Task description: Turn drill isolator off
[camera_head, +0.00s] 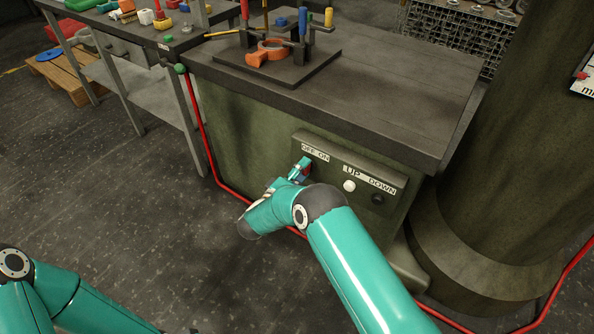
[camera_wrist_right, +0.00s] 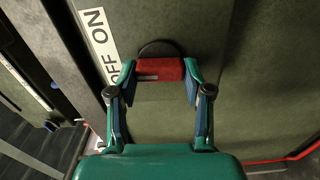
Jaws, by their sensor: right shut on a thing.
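The drill isolator is a red bar knob (camera_wrist_right: 160,70) on a black round base (camera_wrist_right: 160,49), on the machine's front panel. My right gripper (camera_wrist_right: 160,76) has a finger on each end of the bar and is shut on it. In the wrist view the bar lies across the reading direction of the OFF ON label (camera_wrist_right: 100,48), with a pale mark on its label side. In the head view my right gripper (camera_head: 303,171) is at the panel just below the OFF ON label (camera_head: 315,152), mostly hiding the knob. My left gripper is out of view; only part of that arm shows.
A white button (camera_head: 349,186) and a black button (camera_head: 378,198) sit right of the gripper under the UP DOWN label. The machine table (camera_head: 400,100) overhangs the panel and carries a clamped orange part (camera_head: 268,50). A red conduit (camera_head: 200,130) runs down its left side.

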